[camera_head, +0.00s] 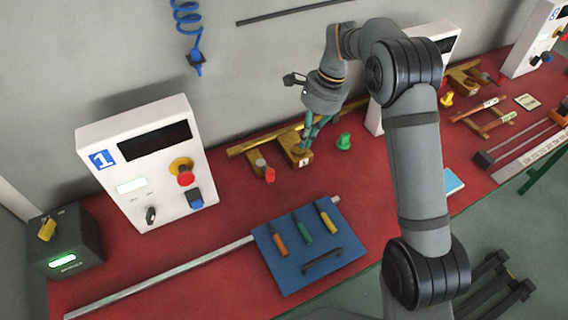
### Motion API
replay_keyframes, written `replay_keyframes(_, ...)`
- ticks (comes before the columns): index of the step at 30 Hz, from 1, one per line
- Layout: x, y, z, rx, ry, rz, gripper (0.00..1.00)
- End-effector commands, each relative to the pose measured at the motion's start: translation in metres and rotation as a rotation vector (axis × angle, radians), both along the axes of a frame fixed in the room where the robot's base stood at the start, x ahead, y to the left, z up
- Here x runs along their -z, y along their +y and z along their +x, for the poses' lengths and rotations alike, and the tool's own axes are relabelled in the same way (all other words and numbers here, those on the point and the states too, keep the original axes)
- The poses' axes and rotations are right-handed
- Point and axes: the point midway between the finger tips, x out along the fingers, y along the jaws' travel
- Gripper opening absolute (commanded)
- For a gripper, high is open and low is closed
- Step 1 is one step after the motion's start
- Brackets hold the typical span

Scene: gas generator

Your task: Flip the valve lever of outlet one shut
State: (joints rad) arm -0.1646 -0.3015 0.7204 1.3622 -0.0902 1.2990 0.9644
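A brass pipe (242,149) runs along the back of the red bench beside the wall. Two brass-brown valve blocks are on it: a left block (256,160) with a red tip (270,175) in front, and a right block (291,143) with a small white label too small to read. A green knob (343,142) stands to the right. My gripper (307,141) points down with its teal fingers at the right block, overlapping its top in this view. Whether they touch a lever, and the gap between them, cannot be told. The lever itself is not clearly visible, perhaps hidden by the fingers.
A white panel marked 1 (103,160) with a red button (186,178) stands left. A dark box (64,243) glows green at far left. A blue board (284,279) with several coloured-handled tools lies in front. Red bench surface (235,200) is clear between.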

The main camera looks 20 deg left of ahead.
Motion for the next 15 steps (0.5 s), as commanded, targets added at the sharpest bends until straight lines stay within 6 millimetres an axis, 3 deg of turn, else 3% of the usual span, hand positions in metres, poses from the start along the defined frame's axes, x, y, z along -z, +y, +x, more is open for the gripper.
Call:
replay_keyframes(12, 0.077, 0.015, -0.013, 0.0, 0.007, -0.003, 0.0)
replay_keyframes(14, 0.088, 0.017, -0.014, 0.001, 0.006, -0.003, 0.0)
replay_keyframes(15, 0.084, 0.025, -0.018, -0.004, 0.002, 0.0, 0.0)
